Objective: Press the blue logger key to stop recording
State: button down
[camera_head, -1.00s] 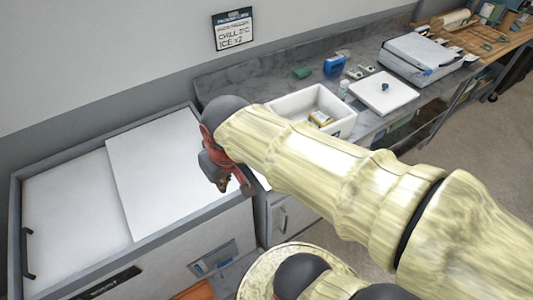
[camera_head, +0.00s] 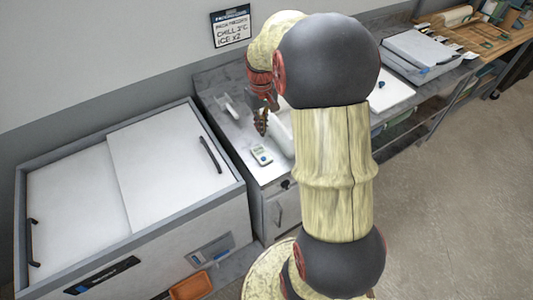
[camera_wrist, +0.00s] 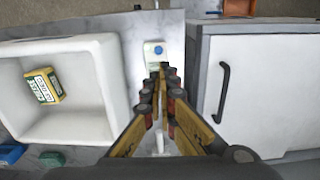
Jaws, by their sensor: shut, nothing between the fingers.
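The logger (camera_head: 262,156) is a small pale device lying on the grey counter beside the chest freezer. Its round blue key (camera_wrist: 158,49) shows near its far end in the wrist view, where the logger (camera_wrist: 150,60) lies just beyond my fingertips. My gripper (camera_wrist: 163,70) is shut and empty, with its fingertips close together and overlapping the near part of the logger in that view. In the head view my gripper (camera_head: 261,130) points down at the counter, a little behind the logger. I cannot tell the exact gap between tips and logger.
A white open box (camera_wrist: 62,125) with a yellow packet (camera_wrist: 44,86) stands beside the logger. The chest freezer (camera_head: 165,245) with its white lid and dark handle (camera_head: 211,155) is on the other side. A white item (camera_head: 228,107) lies farther back on the counter.

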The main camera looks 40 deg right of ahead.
aim_at(262, 159)
jog(key=shift+a+f, duration=0.1)
jog(key=shift+f, duration=0.1)
notch_tip(262, 159, down, 14)
jog(key=shift+r+b, duration=0.1)
jog(key=shift+b, duration=1.05)
jog(key=shift+s+a+f, duration=0.1)
jog(key=shift+f, duration=0.95)
jog(key=shift+r, duration=0.1)
notch_tip(262, 159, up, 14)
jog(key=p, duration=0.3)
jog(key=shift+r+p, duration=0.15)
jog(key=shift+p, duration=0.25)
